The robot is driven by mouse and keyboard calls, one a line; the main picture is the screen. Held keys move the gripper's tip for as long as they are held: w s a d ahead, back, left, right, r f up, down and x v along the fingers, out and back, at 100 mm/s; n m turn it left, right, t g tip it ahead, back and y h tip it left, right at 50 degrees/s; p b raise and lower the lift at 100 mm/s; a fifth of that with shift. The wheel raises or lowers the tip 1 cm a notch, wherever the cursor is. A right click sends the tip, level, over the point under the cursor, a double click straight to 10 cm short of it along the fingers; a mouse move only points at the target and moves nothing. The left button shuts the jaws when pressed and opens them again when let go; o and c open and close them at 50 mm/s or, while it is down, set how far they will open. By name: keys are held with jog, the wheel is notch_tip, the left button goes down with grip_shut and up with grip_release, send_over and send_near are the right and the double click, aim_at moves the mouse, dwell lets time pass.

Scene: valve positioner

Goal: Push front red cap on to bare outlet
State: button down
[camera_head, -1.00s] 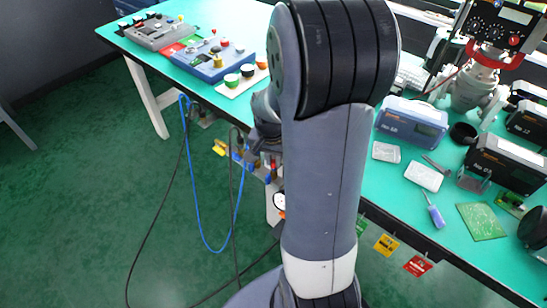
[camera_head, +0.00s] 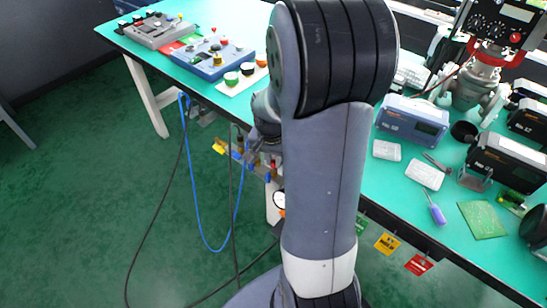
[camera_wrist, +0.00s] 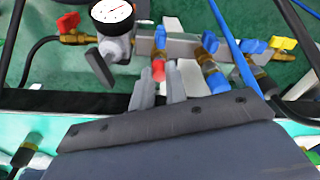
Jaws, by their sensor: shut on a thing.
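My gripper (camera_wrist: 158,86) shows in the wrist view, its two grey fingers shut on a small red cap (camera_wrist: 158,70). The fingers hide much of the cap, which is close to the grey manifold block (camera_wrist: 182,48). I cannot tell whether the cap touches an outlet. Which outlet is bare is not clear.
A pressure gauge (camera_wrist: 113,12) and a red-handled valve (camera_wrist: 68,23) are left of the fingers. The green bench (camera_head: 385,190) holds several instruments.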

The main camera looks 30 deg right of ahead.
jog(key=shift+f, duration=0.25)
jog(key=c, duration=1.3)
grip_release()
jog(key=shift+c, duration=0.2)
jog(key=shift+r, duration=0.15)
notch_tip(320, 180, up, 10)
jog(key=a+p, duration=0.1)
jog(key=shift+s+r+p, duration=0.25)
jog(key=shift+s+p, duration=0.1)
jog(key=shift+s, duration=0.1)
